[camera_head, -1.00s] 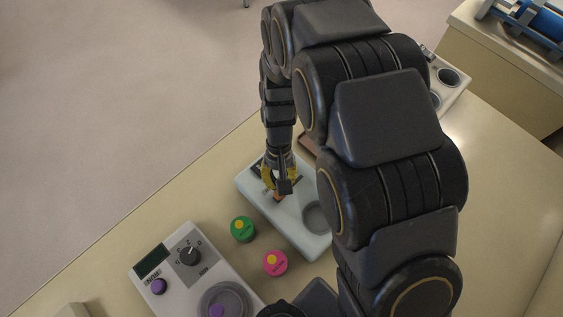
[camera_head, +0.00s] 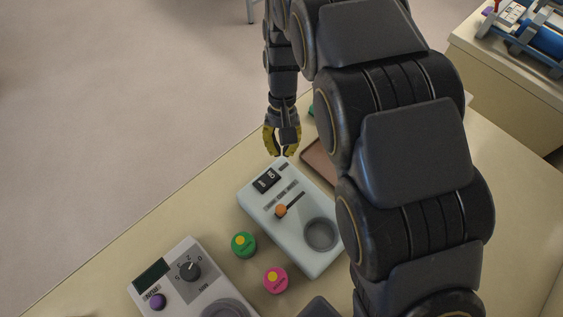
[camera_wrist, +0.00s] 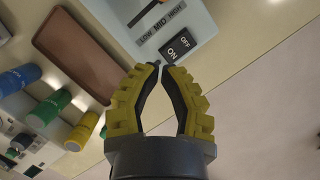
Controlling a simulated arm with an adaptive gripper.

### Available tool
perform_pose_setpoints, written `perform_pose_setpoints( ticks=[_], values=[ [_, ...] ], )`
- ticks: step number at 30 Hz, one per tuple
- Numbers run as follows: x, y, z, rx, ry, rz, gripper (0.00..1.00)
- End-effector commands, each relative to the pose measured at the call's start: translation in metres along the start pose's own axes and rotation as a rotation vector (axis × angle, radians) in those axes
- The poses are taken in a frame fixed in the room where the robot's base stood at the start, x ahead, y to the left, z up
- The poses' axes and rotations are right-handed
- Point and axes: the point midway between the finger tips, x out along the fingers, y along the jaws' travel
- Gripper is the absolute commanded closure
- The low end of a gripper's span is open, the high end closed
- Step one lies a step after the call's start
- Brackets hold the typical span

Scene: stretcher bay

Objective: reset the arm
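My gripper (camera_head: 282,154) hangs beyond the far end of a pale blue-grey device, clear of its orange slider. Its yellow fingers bow outward and their tips come together, with nothing between them; the wrist view also shows them (camera_wrist: 161,66). The device (camera_head: 268,222) has a black ON/OFF switch (camera_head: 266,180), an orange slider knob (camera_head: 281,210) and a round well (camera_head: 320,234). In the wrist view, the switch (camera_wrist: 180,45) and LOW, MID, HIGH labels lie ahead of the fingertips. My arm covers part of the table's right side.
Green (camera_head: 243,244) and pink (camera_head: 275,280) round pieces stand beside the device. A dial unit (camera_head: 185,285) is at lower left. A brown tray (camera_wrist: 75,55) lies beside the device, with blue, green and yellow cylinders nearby. Open floor lies beyond the table's left edge.

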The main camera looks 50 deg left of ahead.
Motion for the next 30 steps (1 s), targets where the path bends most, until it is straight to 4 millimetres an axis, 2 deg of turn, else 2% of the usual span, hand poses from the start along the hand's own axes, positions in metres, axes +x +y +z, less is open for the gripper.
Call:
perform_pose_setpoints(
  ticks=[4, 12, 14, 17, 20, 23, 27, 30],
  values=[
    [-0.011, 0.0, 0.0, 0.0, 0.001, 0.0, 1.0],
    [-0.013, 0.001, 0.001, 0.002, -0.001, -0.001, 1.0],
    [-0.016, 0.006, 0.002, 0.012, 0.002, -0.004, 1.0],
    [-0.028, 0.029, 0.011, 0.056, 0.014, -0.016, 1.0],
    [-0.046, 0.069, 0.032, 0.134, 0.031, -0.037, 1.0],
    [-0.062, 0.113, 0.066, 0.229, 0.049, -0.062, 1.0],
    [-0.074, 0.161, 0.122, 0.357, 0.073, -0.094, 1.0],
    [-0.076, 0.184, 0.165, 0.445, 0.088, -0.117, 1.0]
  ],
)
